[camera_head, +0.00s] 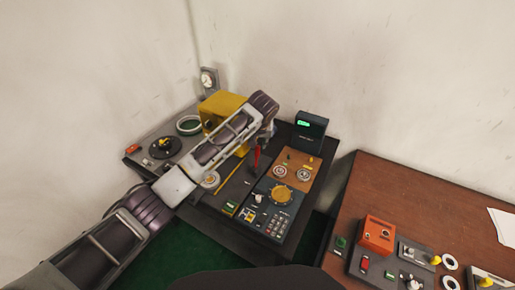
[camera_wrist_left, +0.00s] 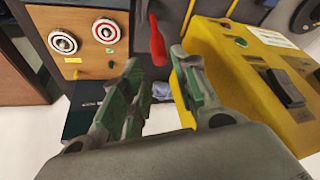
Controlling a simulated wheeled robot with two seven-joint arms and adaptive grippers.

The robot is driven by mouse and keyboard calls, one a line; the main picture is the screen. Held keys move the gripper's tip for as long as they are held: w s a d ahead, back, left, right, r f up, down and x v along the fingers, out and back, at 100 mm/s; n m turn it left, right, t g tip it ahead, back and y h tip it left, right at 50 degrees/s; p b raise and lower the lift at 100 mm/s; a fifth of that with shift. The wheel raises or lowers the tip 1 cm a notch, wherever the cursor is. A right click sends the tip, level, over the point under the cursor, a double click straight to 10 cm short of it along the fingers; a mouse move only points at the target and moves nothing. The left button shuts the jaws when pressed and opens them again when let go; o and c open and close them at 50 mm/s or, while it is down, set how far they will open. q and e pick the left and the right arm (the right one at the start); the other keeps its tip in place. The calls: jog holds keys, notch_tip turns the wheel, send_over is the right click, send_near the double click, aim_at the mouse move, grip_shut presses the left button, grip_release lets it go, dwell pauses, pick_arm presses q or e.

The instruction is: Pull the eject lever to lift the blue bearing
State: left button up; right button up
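The red lever (camera_head: 256,158) stands on the dark machine panel, just below my left gripper (camera_head: 267,130) in the head view. In the left wrist view the red lever (camera_wrist_left: 157,42) shows beyond and between the fingertips of the left gripper (camera_wrist_left: 157,62). The fingers are spread, with a gap between them. I cannot tell whether either finger touches the lever. I cannot make out a blue bearing for sure; a small pale-blue patch (camera_wrist_left: 161,90) shows between the fingers in the wrist view. My right gripper is not in view.
A yellow housing (camera_head: 221,104) stands close beside the left gripper. A dark display box (camera_head: 310,130) with a green screen stands at the back. A brown dial panel (camera_head: 297,171) and a keypad panel (camera_head: 271,209) lie to the right. A brown table (camera_head: 415,205) holds several parts.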

aim_at(258, 147)
pick_arm(q)
jog(key=shift+p+x, duration=0.35)
jog(key=shift+x, duration=3.85)
jog(key=shift+c, duration=0.5)
grip_shut()
